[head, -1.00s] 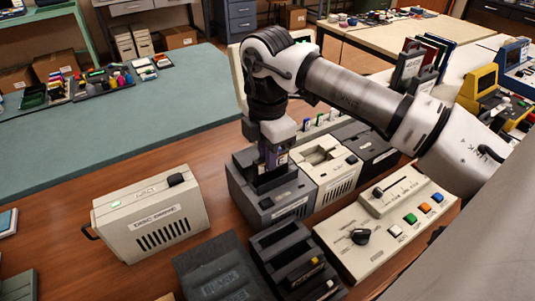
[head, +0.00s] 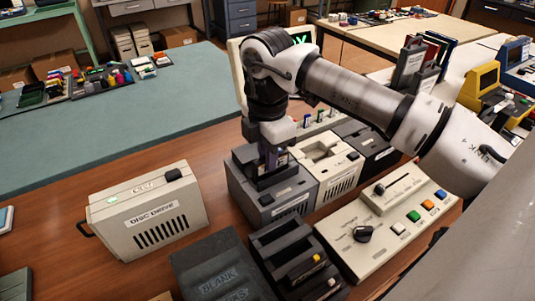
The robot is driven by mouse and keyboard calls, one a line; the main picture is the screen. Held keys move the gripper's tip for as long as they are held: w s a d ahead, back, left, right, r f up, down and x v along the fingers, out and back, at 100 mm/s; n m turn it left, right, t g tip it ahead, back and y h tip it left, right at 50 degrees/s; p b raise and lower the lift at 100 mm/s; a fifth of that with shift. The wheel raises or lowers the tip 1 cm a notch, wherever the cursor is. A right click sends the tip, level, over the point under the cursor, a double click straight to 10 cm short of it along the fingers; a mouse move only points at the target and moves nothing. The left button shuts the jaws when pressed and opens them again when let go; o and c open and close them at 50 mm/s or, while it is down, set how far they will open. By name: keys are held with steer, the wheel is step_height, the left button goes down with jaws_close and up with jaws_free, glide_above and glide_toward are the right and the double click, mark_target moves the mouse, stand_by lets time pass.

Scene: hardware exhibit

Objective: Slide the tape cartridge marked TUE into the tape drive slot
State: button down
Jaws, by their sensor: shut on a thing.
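My gripper (head: 272,150) points straight down over the dark grey drive unit (head: 258,208) and is shut on a dark cartridge (head: 272,161) with a purple tint. The cartridge is upright, with its lower part at or inside the opening in the top of the unit. How deep it sits is hard to tell, and its marking is too small to read. The label on the unit's front is also unreadable from here.
A beige unit (head: 325,172) and a black unit (head: 372,150) stand right of the drive. A control panel (head: 390,232) with coloured buttons is in front. A dark rack (head: 290,245) holds cartridges, beside a tray marked BLANK (head: 215,270). A disc drive box (head: 148,212) stands left.

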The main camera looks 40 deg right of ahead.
steer(key=shift+f+b, duration=0.95)
steer(key=shift+f, duration=0.15)
steer(key=c, duration=1.3)
jaws_free()
steer(key=shift+c, duration=0.2)
steer(key=shift+r, duration=0.1)
steer(key=shift+r+p, duration=2.2)
steer(key=shift+r, duration=1.75)
